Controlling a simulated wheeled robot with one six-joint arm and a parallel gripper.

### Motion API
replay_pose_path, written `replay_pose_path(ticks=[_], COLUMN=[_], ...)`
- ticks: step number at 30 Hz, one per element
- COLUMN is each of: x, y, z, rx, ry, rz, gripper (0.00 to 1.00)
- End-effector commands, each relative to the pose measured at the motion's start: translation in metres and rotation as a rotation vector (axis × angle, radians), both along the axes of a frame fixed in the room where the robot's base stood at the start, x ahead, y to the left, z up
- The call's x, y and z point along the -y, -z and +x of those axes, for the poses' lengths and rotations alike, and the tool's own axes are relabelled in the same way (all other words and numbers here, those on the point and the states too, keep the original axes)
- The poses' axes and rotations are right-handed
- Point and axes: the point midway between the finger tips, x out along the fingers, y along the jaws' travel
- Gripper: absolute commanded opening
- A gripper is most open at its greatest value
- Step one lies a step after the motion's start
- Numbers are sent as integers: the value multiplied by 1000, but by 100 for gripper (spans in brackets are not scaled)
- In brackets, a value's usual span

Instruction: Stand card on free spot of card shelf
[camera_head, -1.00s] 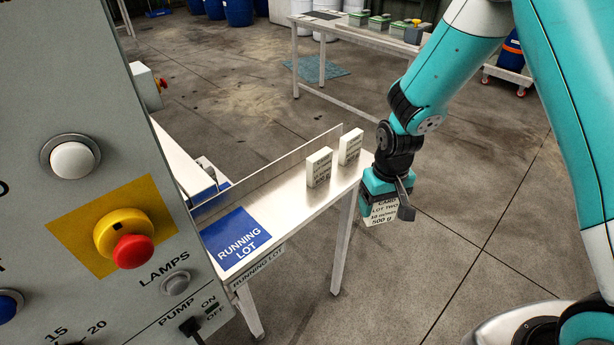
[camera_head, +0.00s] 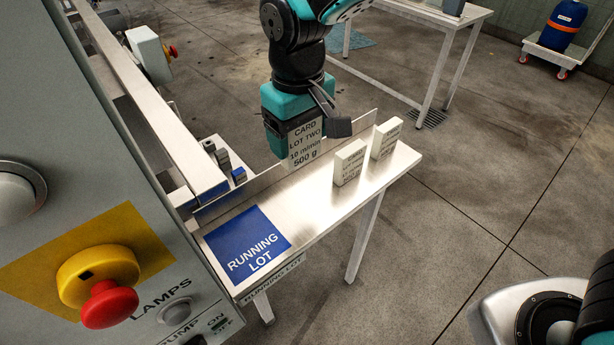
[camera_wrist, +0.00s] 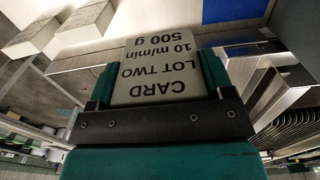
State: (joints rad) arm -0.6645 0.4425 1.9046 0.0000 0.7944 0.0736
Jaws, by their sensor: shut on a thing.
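My gripper (camera_head: 300,143) is shut on a white card (camera_head: 304,141) that reads "CARD LOT TWO 10 m/min 500 g". In the wrist view the card (camera_wrist: 160,72) sits between the two fingers, its print upside down. In the head view the card hangs upright over the metal card shelf (camera_head: 308,213), near its back lip; whether it touches cannot be told. Two other cards stand on the shelf to its right, a nearer card (camera_head: 349,163) and a farther card (camera_head: 386,139). A blue "RUNNING LOT" patch (camera_head: 247,243) covers the shelf's left end.
Bare shelf lies between the blue patch and the nearer card. A thin upright lip (camera_head: 232,203) runs along the back. A grey control panel with a red stop button (camera_head: 109,304) stands at front left.

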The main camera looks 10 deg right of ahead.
Motion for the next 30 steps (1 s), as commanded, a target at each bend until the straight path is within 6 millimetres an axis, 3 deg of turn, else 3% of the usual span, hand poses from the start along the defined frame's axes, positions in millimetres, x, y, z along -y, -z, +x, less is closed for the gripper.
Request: replay_pose_path(ticks=[3, 9, 21, 30], x=[1, -1, -2, -2], y=[34, 74, 120, 124], z=[-1, -1, -1, -1], rx=[-7, -2, -2, 1], ry=[0, -2, -4, -4], rz=[-6, -2, -1, 1], gripper=[50, 50, 50, 50])
